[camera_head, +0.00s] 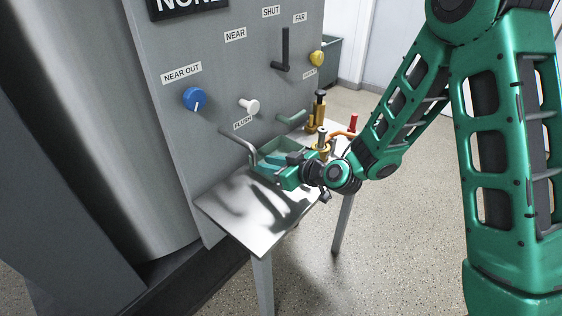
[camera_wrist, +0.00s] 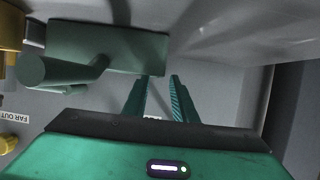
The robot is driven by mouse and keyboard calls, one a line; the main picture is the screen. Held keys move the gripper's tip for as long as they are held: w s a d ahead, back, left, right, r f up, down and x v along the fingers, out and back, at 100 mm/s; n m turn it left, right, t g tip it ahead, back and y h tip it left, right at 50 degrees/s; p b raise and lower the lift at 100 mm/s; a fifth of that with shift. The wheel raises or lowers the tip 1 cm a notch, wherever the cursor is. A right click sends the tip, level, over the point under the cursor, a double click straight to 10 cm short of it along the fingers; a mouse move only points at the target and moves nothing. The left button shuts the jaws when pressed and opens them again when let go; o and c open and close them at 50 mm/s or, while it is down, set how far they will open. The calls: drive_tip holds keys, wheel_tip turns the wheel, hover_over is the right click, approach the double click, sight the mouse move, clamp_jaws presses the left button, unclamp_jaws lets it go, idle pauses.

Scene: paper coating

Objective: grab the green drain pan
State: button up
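The green drain pan (camera_head: 287,146) stands on the small metal table against the grey panel. It also shows in the wrist view (camera_wrist: 115,48), at upper left, with a rounded green part jutting from its side. My gripper (camera_head: 262,163) is low over the table at the pan's near left edge. In the wrist view, my gripper's two fingers (camera_wrist: 163,78) are apart with a gap between them, and their tips reach the pan's right end. I cannot tell whether they touch it. My gripper hides part of the pan in the head view.
The metal table (camera_head: 258,222) has bare room at its front. A bent grey pipe (camera_head: 238,141) juts from the panel close to my gripper. Brass valve fittings (camera_head: 318,112) stand behind the pan. A blue knob (camera_head: 194,99) and a white knob (camera_head: 249,106) stick out above.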

drive_tip(key=x, duration=0.4)
drive_tip(key=shift+a+f, duration=0.1)
drive_tip(key=shift+c, duration=0.3)
clamp_jaws()
